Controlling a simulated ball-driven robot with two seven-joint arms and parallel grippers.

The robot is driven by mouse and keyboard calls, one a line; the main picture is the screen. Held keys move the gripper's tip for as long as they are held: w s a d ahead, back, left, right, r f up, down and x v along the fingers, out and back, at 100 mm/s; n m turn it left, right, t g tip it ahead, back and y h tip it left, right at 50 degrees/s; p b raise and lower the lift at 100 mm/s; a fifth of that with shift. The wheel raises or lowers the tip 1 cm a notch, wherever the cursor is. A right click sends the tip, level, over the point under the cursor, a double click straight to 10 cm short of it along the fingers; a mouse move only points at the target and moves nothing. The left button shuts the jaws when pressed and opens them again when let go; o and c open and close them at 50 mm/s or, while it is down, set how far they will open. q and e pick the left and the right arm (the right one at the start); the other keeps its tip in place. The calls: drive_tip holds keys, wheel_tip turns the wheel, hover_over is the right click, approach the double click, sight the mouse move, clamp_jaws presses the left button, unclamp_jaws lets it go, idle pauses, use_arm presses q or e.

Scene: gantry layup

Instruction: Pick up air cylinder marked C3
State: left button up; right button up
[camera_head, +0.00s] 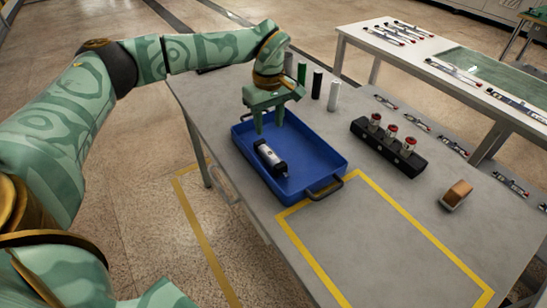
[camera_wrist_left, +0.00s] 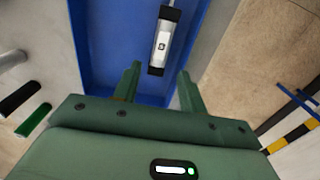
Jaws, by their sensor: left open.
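A black and silver air cylinder (camera_head: 270,158) lies in the blue tray (camera_head: 322,186). It also shows in the left wrist view (camera_wrist_left: 163,40), with a small dark mark on its pale label that is too small to read. My left gripper (camera_head: 269,124) is over the far part of the tray, fingers pointing down, open and empty. In the left wrist view its two fingers (camera_wrist_left: 159,75) stand apart, with the cylinder's near end just ahead of the gap between them. They do not hold the cylinder. My right gripper is not in view.
Green, black and white upright cylinders (camera_head: 317,84) stand behind the tray. A black block (camera_head: 372,148) with red-topped parts and a brown block (camera_head: 456,194) are at the right. The yellow-outlined table area (camera_head: 375,245) is clear. Another table (camera_head: 410,52) stands behind.

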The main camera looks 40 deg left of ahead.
use_arm(q)
drive_tip(key=b, duration=0.1)
hover_over(270, 153)
drive_tip(key=f, duration=0.5)
drive_tip(key=shift+w+a+f, duration=0.2)
drive_tip(key=shift+w+f, duration=0.05)
drive_tip(key=shift+w, duration=0.15)
drive_tip(key=shift+s+f+b, duration=0.1)
drive_tip(key=shift+f+b, duration=0.2)
drive_tip(key=shift+f, duration=0.05)
drive_tip(key=f, duration=0.1)
drive_tip(key=f+b, duration=0.1)
drive_tip(key=f, duration=0.1)
drive_tip(key=f+b, duration=0.1)
drive_tip(key=f, duration=0.1)
drive_tip(key=shift+s+d, duration=0.2)
drive_tip(key=shift+s, duration=0.1)
drive_tip(key=shift+r, duration=0.15)
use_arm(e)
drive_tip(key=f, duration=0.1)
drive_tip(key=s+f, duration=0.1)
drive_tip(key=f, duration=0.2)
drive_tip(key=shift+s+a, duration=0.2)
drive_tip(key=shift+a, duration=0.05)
use_arm(q)
clamp_jaws()
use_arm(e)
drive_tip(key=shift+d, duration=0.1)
use_arm(q)
drive_tip(key=shift+r, duration=0.15)
